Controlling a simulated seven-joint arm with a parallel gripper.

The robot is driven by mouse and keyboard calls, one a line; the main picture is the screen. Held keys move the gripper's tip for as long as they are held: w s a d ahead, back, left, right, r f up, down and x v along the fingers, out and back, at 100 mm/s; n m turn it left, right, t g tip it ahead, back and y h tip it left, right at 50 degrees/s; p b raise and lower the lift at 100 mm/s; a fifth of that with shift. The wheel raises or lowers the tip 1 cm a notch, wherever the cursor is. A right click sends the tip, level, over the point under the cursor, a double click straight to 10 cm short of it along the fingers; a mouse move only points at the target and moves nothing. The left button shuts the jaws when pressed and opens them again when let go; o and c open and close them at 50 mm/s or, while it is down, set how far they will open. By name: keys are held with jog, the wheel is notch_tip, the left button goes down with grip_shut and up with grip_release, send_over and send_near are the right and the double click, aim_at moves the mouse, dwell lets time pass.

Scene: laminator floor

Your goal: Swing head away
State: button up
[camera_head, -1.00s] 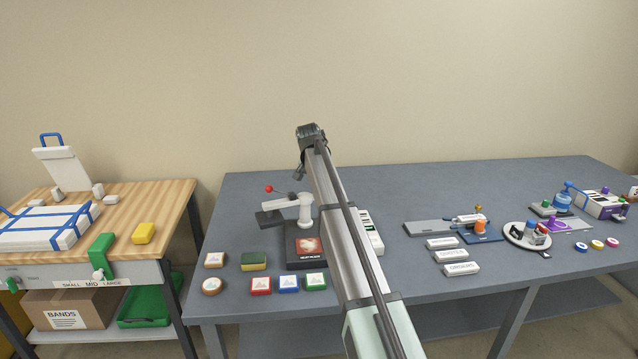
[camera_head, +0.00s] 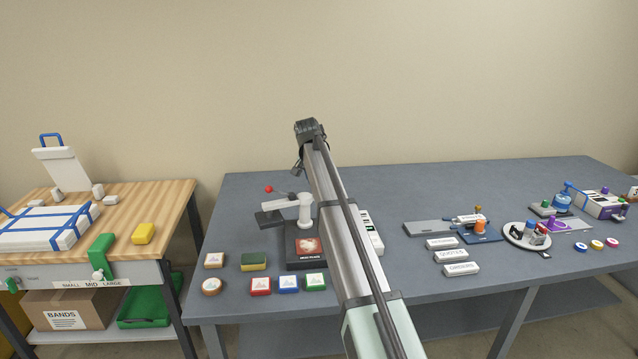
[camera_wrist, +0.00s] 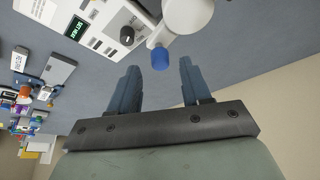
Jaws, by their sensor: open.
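The press stands left of centre on the grey table in the head view. Its dark flat head (camera_head: 269,217) sticks out to the left of the white post (camera_head: 305,211), clear of the base (camera_head: 306,262), whose dark-red patterned top is uncovered. A lever with a red ball (camera_head: 268,189) rises above the head. My gripper (camera_head: 297,172) is above and behind the post, partly hidden by my arm. In the wrist view, my gripper (camera_wrist: 159,66) is open and empty. A blue knob (camera_wrist: 160,58) on a white rounded part shows between its fingertips; I cannot tell the distance.
A white control box (camera_head: 372,233), partly behind my arm, stands right of the press; its black dial (camera_wrist: 127,35) shows in the wrist view. Several small pads, including a green-topped sponge (camera_head: 254,261), lie in front. A grey board (camera_head: 428,228) is further right.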

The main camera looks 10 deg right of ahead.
jog(key=v, duration=1.1)
jog(key=shift+s+r, duration=0.15)
jog(key=shift+r, duration=0.2)
jog(key=shift+a, duration=0.15)
